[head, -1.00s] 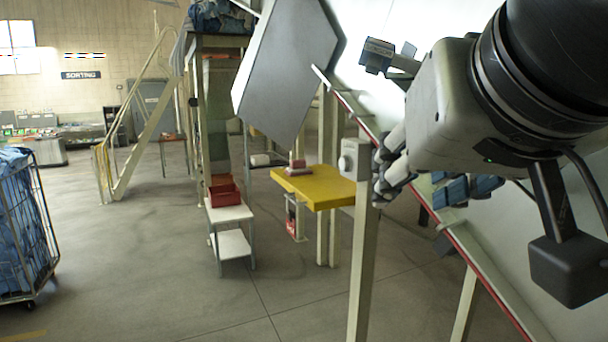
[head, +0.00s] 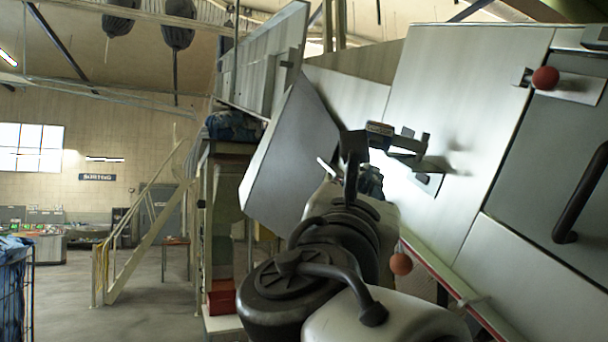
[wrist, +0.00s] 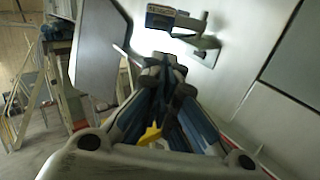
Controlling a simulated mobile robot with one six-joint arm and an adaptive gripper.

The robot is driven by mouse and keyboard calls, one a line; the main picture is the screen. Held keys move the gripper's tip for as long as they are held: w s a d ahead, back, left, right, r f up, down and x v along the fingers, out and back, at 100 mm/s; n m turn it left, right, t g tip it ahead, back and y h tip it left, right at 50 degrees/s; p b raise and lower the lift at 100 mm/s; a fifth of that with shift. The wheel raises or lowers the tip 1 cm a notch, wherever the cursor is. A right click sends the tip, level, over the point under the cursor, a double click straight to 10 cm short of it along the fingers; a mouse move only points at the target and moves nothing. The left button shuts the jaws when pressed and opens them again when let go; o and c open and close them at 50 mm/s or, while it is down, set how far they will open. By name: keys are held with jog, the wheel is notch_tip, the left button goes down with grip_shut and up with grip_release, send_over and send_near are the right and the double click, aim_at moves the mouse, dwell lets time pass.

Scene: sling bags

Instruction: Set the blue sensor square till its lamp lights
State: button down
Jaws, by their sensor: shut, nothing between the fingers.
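The blue sensor (head: 380,128) is a small labelled box on a grey bracket (head: 408,146) that stands out from the white sloping panel. In the wrist view the sensor (wrist: 168,16) is just above and beyond my fingertips, with its label facing me. It looks slightly tilted in both views; I cannot tell whether it is square to its bracket. I see no lit lamp on it. My gripper (wrist: 162,68) is shut and empty, below the sensor and apart from it. In the head view my gripper (head: 370,180) is partly hidden behind my arm.
A grey plate (head: 290,150) hangs left of my gripper. A red-edged rail (head: 455,285) runs below the panel. Open floor lies at left.

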jog(key=p, duration=0.3)
send_near(393, 142)
jog(key=w+a, duration=0.1)
jog(key=w, duration=0.6)
jog(key=shift+s+a+r+n, duration=0.2)
jog(key=shift+n, duration=0.2)
jog(key=shift+a+r+p, duration=0.1)
jog(key=shift+p, duration=0.25)
jog(key=shift+w+r+m+h+p, duration=0.1)
jog(key=shift+w+m+h+p, duration=0.15)
jog(key=shift+m+h+p, duration=0.25)
